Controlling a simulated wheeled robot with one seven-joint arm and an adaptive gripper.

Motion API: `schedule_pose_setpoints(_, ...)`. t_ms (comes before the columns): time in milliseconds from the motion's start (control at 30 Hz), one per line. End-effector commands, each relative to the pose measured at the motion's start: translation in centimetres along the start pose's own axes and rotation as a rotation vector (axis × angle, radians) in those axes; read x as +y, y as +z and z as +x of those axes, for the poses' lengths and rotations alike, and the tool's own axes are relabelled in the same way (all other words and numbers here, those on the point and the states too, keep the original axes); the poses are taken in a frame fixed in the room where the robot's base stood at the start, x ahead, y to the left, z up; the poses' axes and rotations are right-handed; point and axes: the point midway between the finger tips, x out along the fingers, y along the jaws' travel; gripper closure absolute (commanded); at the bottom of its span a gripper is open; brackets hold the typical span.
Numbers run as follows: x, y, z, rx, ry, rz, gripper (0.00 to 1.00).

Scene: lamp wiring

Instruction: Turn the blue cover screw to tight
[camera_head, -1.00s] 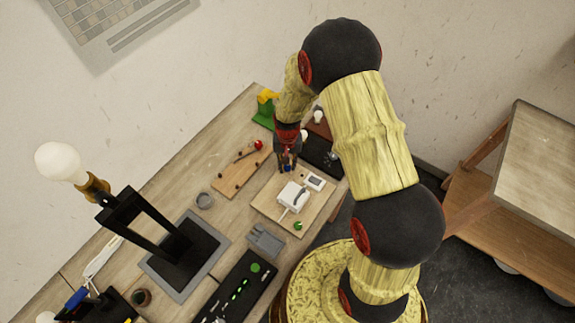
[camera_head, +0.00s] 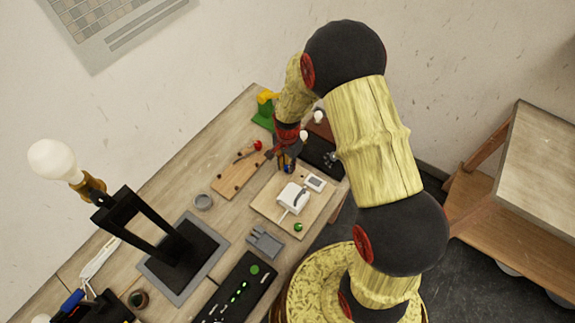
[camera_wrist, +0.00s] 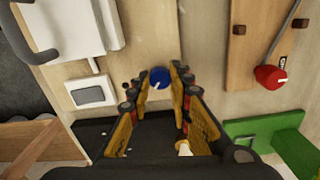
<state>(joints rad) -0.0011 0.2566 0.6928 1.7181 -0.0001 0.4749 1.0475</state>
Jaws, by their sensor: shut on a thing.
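The blue cover screw (camera_wrist: 160,78) is a round blue knob with a white pointer line, on the light wooden board (camera_wrist: 205,100). In the wrist view it sits between the tips of my gripper (camera_wrist: 161,76), which is shut on it. In the head view my gripper (camera_head: 286,160) reaches down at the far end of the board, and the blue screw (camera_head: 287,169) shows only as a small patch under the fingers. The pointer line slants towards the lower left in the wrist view. I see no label by the screw that marks tight.
A white box with a dark handle (camera_head: 293,197) and a small white switch plate (camera_head: 315,183) are on the same board. A wooden strip with a red knob (camera_wrist: 270,77) lies beside it. A green block (camera_wrist: 262,127) and a black tray (camera_head: 320,152) are close by.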

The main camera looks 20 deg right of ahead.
Motion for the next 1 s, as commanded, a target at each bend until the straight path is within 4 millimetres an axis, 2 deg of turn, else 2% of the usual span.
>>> schedule_pose_setpoints(533, -0.14, -0.05, -0.1, 0.001, -0.003, 0.022, 1.0)
schedule_pose_setpoints(567, -0.14, -0.05, -0.1, 0.001, -0.003, 0.022, 0.78)
schedule_pose_setpoints(867, -0.07, -0.02, -0.04, 0.001, -0.002, 0.021, 0.61)
schedule_pose_setpoints(1000, -0.04, -0.02, -0.03, 0.0, -0.001, 0.021, 0.61)
